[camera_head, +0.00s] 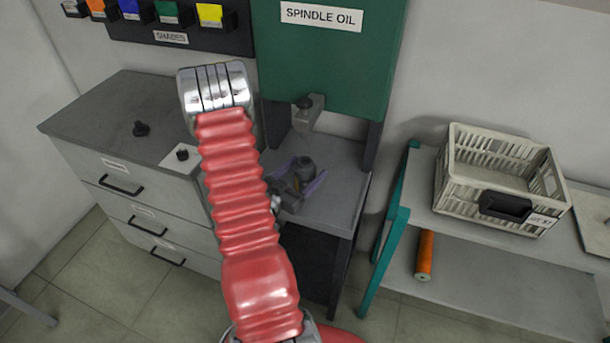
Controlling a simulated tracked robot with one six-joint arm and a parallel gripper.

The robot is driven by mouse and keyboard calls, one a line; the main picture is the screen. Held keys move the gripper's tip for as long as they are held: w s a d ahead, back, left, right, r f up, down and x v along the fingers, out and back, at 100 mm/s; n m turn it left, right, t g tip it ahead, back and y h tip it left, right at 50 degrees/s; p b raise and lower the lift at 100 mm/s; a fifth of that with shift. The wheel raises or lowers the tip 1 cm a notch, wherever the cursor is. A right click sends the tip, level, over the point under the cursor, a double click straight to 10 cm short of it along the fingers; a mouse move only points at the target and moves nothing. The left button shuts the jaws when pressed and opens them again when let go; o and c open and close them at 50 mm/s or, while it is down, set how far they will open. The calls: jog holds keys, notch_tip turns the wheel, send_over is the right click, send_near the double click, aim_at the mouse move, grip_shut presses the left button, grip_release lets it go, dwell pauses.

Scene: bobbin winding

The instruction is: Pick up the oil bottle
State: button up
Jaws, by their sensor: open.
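A small dark grey bottle (305,168), which looks like the oil bottle, stands on the grey shelf under the green SPINDLE OIL cabinet (325,62). My gripper (302,178) is low over that shelf, partly behind my red arm. Its purplish fingers are apart, one on each side of the bottle. I cannot tell whether either finger touches it. The lower part of the bottle is hidden by the gripper.
A spout (308,113) hangs from the cabinet just above the bottle. A grey drawer unit (105,110) with a dark knob (141,129) stands left. A teal-legged rack at right holds a cream crate (470,194) and, lower, an orange cylinder (425,255).

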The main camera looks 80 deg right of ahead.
aim_at(300, 166)
dwell(0.3)
jog(key=c, duration=1.6)
jog(key=shift+r, duration=0.15)
jog(key=shift+r, duration=1.45)
jog(key=shift+w+a+r, duration=0.15)
jog(key=shift+a+r, duration=0.05)
jog(key=shift+a, duration=0.05)
jog(key=v, duration=1.7)
jog(key=shift+a, duration=0.2)
jog(key=shift+w, duration=0.15)
